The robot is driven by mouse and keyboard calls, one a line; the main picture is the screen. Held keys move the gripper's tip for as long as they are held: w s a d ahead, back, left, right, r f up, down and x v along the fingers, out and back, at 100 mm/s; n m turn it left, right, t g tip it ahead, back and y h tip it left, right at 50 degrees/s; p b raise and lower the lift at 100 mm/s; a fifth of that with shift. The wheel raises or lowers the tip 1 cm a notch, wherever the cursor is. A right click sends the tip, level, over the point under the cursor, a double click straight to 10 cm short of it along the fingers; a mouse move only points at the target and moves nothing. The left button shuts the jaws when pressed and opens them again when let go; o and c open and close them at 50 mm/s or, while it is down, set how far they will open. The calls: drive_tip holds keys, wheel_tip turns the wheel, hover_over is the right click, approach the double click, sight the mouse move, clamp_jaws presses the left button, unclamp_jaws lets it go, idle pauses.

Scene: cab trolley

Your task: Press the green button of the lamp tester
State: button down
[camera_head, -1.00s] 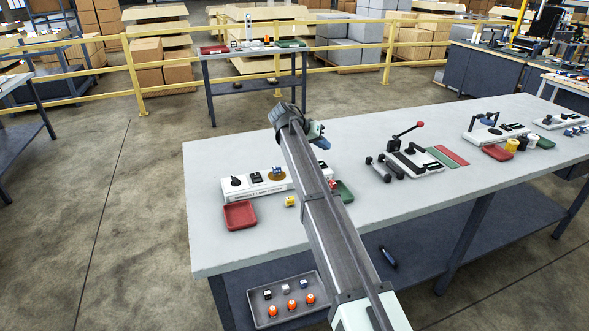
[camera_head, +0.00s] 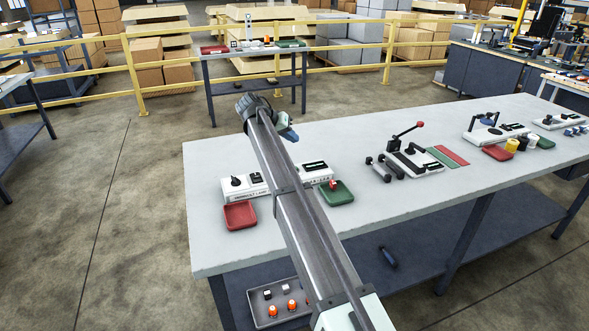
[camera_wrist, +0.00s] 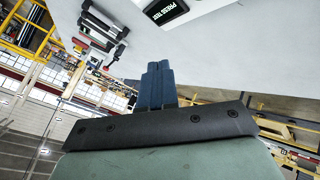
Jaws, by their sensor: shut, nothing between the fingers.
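The lamp tester (camera_head: 233,193) is a long white panel on the grey bench, with a black knob (camera_head: 236,181) at its left end. My arm crosses in front of its middle and hides that part. Its right part, with a dark display (camera_head: 314,166), shows beyond the arm. I cannot make out the green button in either view. In the wrist view a dark "PRESS TEST" label (camera_wrist: 171,12) shows at the top edge. My gripper (camera_head: 290,134) is above the bench behind the tester; its blue fingers (camera_wrist: 157,68) are together and empty.
A red tray (camera_head: 240,215) sits before the tester's left end. A green tray (camera_head: 338,193) with a small red-topped piece stands at its right. A fixture with a red-knobbed lever (camera_head: 408,160) is further right. A grey tray (camera_head: 262,311) lies on the lower shelf.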

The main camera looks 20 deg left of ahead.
drive_tip(key=shift+f, duration=4.35)
drive_tip(key=shift+f, duration=0.2)
drive_tip(key=shift+f, duration=0.25)
drive_tip(key=shift+f, duration=0.5)
drive_tip(key=shift+r, duration=0.95)
drive_tip(key=shift+r, duration=2.5)
